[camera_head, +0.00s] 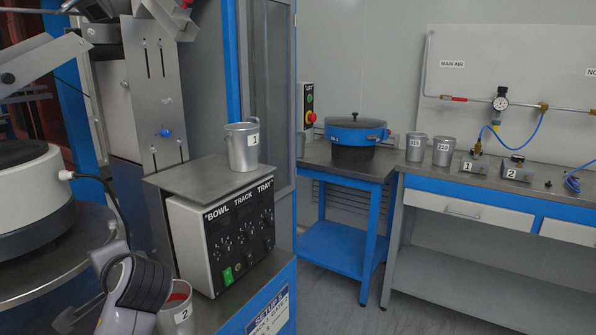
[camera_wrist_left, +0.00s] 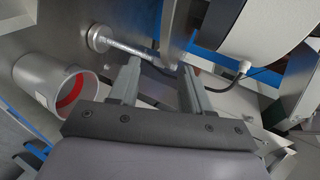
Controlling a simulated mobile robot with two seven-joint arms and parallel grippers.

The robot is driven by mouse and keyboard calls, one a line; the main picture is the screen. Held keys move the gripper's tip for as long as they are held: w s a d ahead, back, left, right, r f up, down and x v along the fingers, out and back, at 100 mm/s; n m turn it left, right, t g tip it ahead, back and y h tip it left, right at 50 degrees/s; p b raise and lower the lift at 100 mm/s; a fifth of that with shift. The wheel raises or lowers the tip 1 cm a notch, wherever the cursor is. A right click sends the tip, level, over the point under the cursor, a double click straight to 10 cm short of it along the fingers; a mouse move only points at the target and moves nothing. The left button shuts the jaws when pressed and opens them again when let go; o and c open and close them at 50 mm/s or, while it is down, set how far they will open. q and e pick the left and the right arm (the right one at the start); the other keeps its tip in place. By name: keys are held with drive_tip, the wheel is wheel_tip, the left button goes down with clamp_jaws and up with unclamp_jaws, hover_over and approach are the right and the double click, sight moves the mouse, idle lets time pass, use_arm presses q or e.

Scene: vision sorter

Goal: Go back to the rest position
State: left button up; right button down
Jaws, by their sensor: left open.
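My left gripper (camera_wrist_left: 158,82) is open, its two fingers apart with nothing gripped between them in the left wrist view. Part of my left arm shows at the bottom left of the head view, close beside a metal cup labelled 2 (camera_head: 176,314). That cup has a red inside and is partly cut off by the frame. A cup with a red inside (camera_wrist_left: 50,82) also lies left of the fingers in the wrist view, apart from them. My right gripper is not in view.
A cup labelled 1 (camera_head: 242,148) stands on the control box (camera_head: 225,235). The round bowl machine (camera_head: 28,205) is at the left. A blue-banded pot (camera_head: 352,135) stands on a blue table. Two cups (camera_head: 442,152) stand on the right bench. Open floor lies between.

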use_arm(q)
drive_tip(key=s+d+f+h, duration=0.4)
drive_tip(key=s+f, duration=0.2)
drive_tip(key=f, duration=0.6)
drive_tip(key=s+d+f+n+g+h, duration=0.1)
drive_tip(key=s+d+f+n+h, duration=0.2)
drive_tip(key=s, duration=0.4)
drive_tip(key=s+d+f+g+h, duration=0.2)
drive_tip(key=s+d+f, duration=0.2)
drive_tip(key=s, duration=0.4)
drive_tip(key=s+d+f+n+g+h, duration=0.1)
drive_tip(key=s+d+f+n+h, duration=0.2)
drive_tip(key=s, duration=0.4)
drive_tip(key=w+d+f+m+t+h+p, duration=0.1)
drive_tip(key=w+d+f+m+t+p, duration=0.1)
drive_tip(key=w+t+p, duration=0.4)
drive_tip(key=shift+w+d+f+t+p, duration=0.15)
drive_tip(key=shift+w+d+t+p, duration=0.3)
drive_tip(key=shift+p, duration=0.3)
drive_tip(key=shift+a, duration=0.2)
